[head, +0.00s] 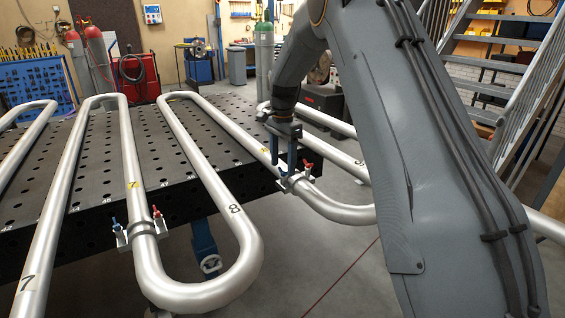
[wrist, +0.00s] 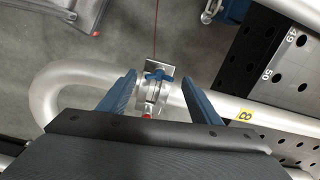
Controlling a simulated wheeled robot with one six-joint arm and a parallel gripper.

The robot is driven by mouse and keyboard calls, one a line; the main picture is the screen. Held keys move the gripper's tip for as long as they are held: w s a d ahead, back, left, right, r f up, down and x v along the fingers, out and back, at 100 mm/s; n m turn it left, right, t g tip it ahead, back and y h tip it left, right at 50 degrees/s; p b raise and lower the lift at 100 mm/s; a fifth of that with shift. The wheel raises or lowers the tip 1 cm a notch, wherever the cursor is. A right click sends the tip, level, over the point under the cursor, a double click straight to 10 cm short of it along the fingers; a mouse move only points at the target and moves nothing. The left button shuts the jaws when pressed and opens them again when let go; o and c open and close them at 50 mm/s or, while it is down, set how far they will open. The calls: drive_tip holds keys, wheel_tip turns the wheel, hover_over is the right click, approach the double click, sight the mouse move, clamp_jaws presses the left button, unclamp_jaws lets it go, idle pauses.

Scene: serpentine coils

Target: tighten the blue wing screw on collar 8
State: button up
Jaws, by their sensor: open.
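Collar 8 (wrist: 152,97) is a silver clamp around the silver pipe, beside a yellow tag (wrist: 245,114) reading 8. Its blue wing screw (wrist: 158,76) sits near the top of the collar in the wrist view, and its red wing screw (wrist: 148,116) is at the lower side. My gripper (wrist: 160,77) is open, with one blue finger on each side of the collar and blue screw. I cannot tell if the fingers touch them. In the head view my gripper (head: 284,165) hangs over the collar (head: 296,182); the red screw (head: 308,168) shows and the blue one is largely hidden.
Another collar (head: 142,228) with blue and red screws sits on the nearer pipe bend by a yellow tag. The serpentine pipe (head: 225,203) runs over a black perforated table (head: 80,170). Metal stairs (head: 500,60) stand at right. Floor is open below the bends.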

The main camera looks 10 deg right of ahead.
wheel_tip(320, 180, up, 8)
drive_tip(key=b, duration=0.2)
drive_tip(key=shift+f, duration=0.1)
drive_tip(key=s+f+n, duration=0.4)
drive_tip(key=s, duration=0.7)
drive_tip(key=s+f+n, duration=0.4)
drive_tip(key=s, duration=0.8)
drive_tip(key=s+f+n, duration=0.4)
drive_tip(key=s+n, duration=0.1)
drive_tip(key=s, duration=0.7)
drive_tip(key=shift+s+d+f+t, duration=0.15)
drive_tip(key=shift+s+t, duration=0.1)
drive_tip(key=shift+t, duration=0.15)
